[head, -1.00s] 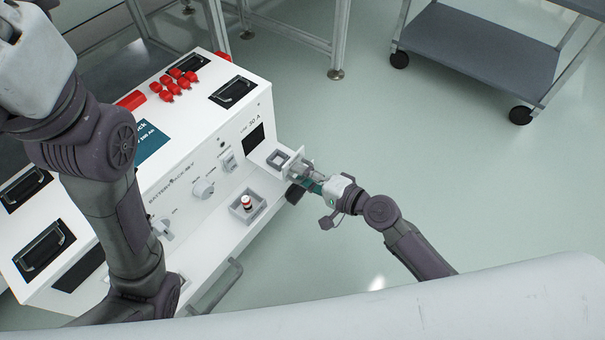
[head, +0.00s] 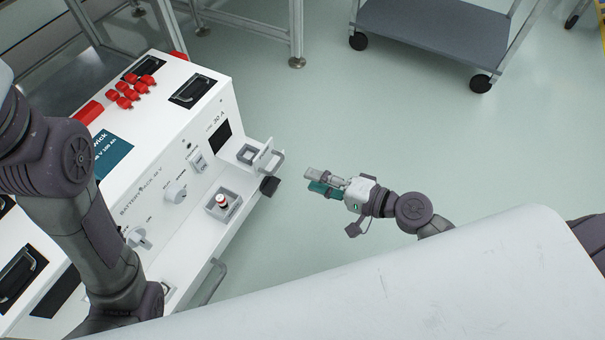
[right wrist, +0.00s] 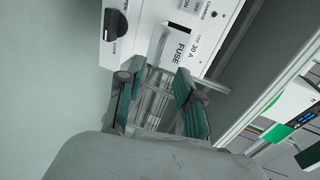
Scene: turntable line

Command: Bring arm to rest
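My right gripper (head: 316,181) hangs over open floor, to the right of the white battery rack cabinet (head: 172,158) and apart from it. A grey fuse drawer or holder (head: 264,155) with a handle sticks out of the cabinet front. A small red and white cylinder (head: 222,201) stands in a grey square tray on the front ledge.
Several red caps (head: 128,92) lie on the cabinet top. A grey cart (head: 430,38) on wheels stands at the back right. A metal frame leg (head: 297,35) stands behind the cabinet. The floor around my right gripper is clear.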

